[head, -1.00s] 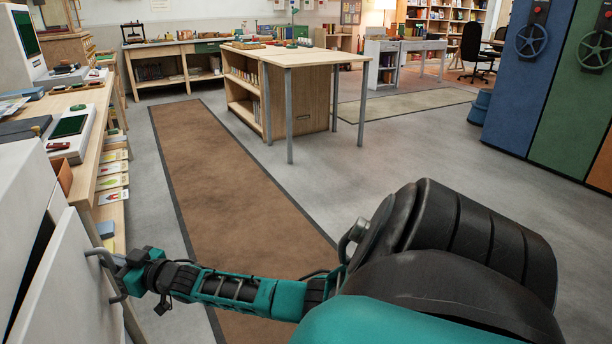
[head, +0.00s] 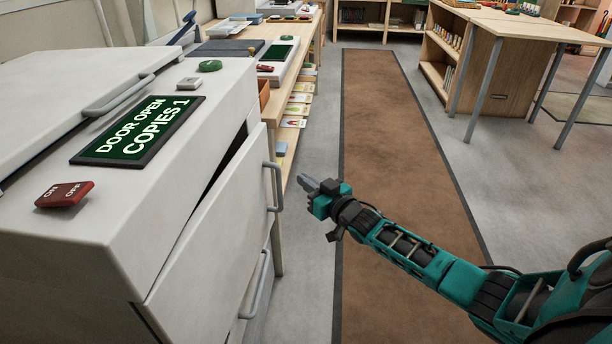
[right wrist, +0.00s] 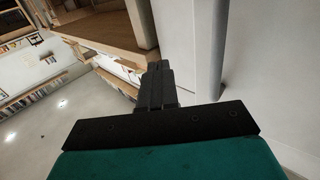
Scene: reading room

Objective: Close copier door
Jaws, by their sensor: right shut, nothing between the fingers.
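The white copier (head: 90,210) fills the left of the head view. Its display (head: 138,130) reads "DOOR OPEN COPIES 1". The copier door (head: 210,235), a white front panel, stands slightly ajar, with a dark gap along its top edge. It has a grey bar handle (head: 273,187) near its far end. My right gripper (head: 308,184) is shut and empty, just right of the handle and apart from it. In the right wrist view the shut fingers (right wrist: 158,82) point toward a grey bar beside a pale panel. My left gripper is not in view.
A second handle (head: 257,285) sits on a lower panel. A red on/off switch (head: 64,194) and a green button (head: 209,66) are on the copier top. A wooden workbench (head: 305,45) stands behind it. The brown runner (head: 390,200) on the floor is clear.

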